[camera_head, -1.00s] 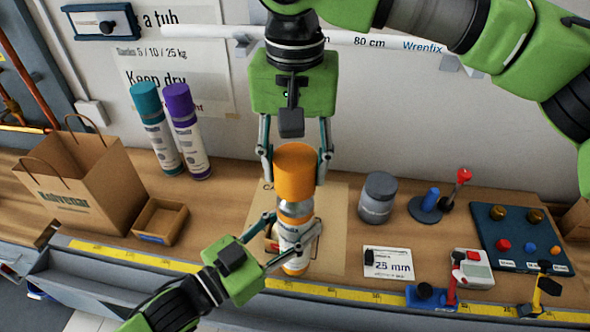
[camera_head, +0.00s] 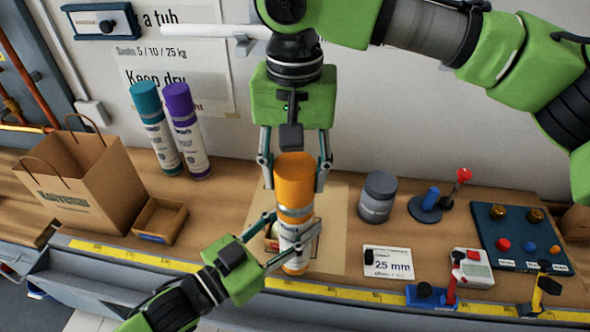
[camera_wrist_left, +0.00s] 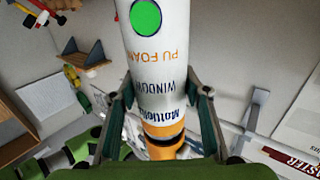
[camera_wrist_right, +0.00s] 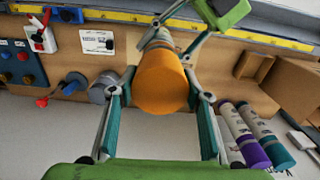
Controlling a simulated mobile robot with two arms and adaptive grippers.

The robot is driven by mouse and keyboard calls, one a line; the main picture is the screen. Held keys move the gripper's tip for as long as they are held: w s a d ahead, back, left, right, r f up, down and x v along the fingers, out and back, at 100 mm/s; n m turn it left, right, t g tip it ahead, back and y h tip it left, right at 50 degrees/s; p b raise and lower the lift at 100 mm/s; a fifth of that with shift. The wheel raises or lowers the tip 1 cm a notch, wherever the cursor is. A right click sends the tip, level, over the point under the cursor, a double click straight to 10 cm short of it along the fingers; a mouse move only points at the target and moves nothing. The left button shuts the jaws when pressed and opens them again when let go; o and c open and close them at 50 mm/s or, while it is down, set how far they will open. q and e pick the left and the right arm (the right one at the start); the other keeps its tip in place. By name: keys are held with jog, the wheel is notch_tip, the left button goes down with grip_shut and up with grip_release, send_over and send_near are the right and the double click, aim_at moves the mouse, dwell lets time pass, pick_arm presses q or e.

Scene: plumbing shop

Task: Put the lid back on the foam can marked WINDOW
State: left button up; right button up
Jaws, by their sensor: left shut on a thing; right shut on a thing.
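The white foam can (camera_head: 292,236) stands upright over the brown board. Its label reads PU FOAM and WINDOW in the left wrist view (camera_wrist_left: 158,65). My right gripper (camera_head: 293,186) points down from above and is shut on the lid's sides, which also show in the right wrist view (camera_wrist_right: 162,82). The lid hides the nozzle, and I cannot tell whether it is fully seated.
A teal-capped can (camera_head: 155,130) and a purple-capped can (camera_head: 187,132) stand at the back left. A paper bag (camera_head: 95,185) and small open box (camera_head: 160,220) are left. A grey tub (camera_head: 377,198), a 25 mm card (camera_head: 388,262) and a blue board (camera_head: 515,235) are right.

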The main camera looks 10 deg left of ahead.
jog(key=shift+f, duration=0.7)
jog(key=o, duration=0.8)
notch_tip(320, 180, up, 11)
jog(key=shift+r, duration=0.5)
